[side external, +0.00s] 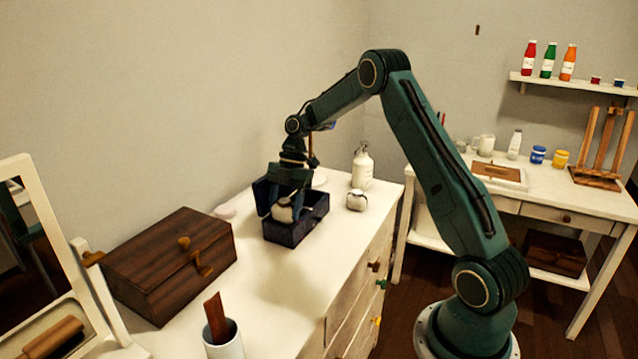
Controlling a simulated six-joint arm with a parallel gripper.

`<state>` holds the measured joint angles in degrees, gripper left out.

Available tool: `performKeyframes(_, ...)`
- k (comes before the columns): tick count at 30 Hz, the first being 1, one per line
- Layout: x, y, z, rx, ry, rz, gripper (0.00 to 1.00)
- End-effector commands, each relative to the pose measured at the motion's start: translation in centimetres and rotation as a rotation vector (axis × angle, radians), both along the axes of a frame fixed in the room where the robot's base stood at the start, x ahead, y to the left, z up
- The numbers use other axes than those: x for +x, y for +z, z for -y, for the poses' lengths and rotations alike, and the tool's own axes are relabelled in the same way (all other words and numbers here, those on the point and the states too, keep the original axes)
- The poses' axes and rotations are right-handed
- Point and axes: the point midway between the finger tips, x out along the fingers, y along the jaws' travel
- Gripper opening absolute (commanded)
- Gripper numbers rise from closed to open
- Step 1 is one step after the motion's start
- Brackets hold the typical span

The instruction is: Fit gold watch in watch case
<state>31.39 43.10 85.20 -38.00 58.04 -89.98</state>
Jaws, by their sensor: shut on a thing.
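The open watch case (283,236) is a dark blue box on the white dresser top, with its lid raised at the back left. My gripper (285,205) points down over the case and is shut on a pale rounded thing (285,214), with a dark patch by the fingers. This thing is at the case's opening; I cannot tell if it touches the case floor. Another small pale rounded thing (356,200) sits on the dresser right of the case. Both are too small for me to tell which bears the gold watch.
A closed brown wooden box (165,262) stands left of the case. A white bottle (362,166) is behind, on the right. A white cup (224,342) with a brown item and a mirror (45,262) are at the front left. The dresser's front middle is clear.

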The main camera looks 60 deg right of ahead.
Motion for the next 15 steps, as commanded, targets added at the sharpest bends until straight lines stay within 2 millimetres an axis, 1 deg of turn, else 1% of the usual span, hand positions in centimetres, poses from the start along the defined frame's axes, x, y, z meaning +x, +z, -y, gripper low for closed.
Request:
performKeyframes(11,0.03,-0.46,-0.03,0.001,0.000,0.000,0.32)
performKeyframes(12,0.03,-0.49,-0.03,0.000,0.000,0.000,0.58)
performKeyframes(14,0.04,-0.48,-0.02,0.000,0.000,0.000,0.70)
performKeyframes(15,0.03,-0.48,-0.02,0.000,0.000,0.000,0.78)
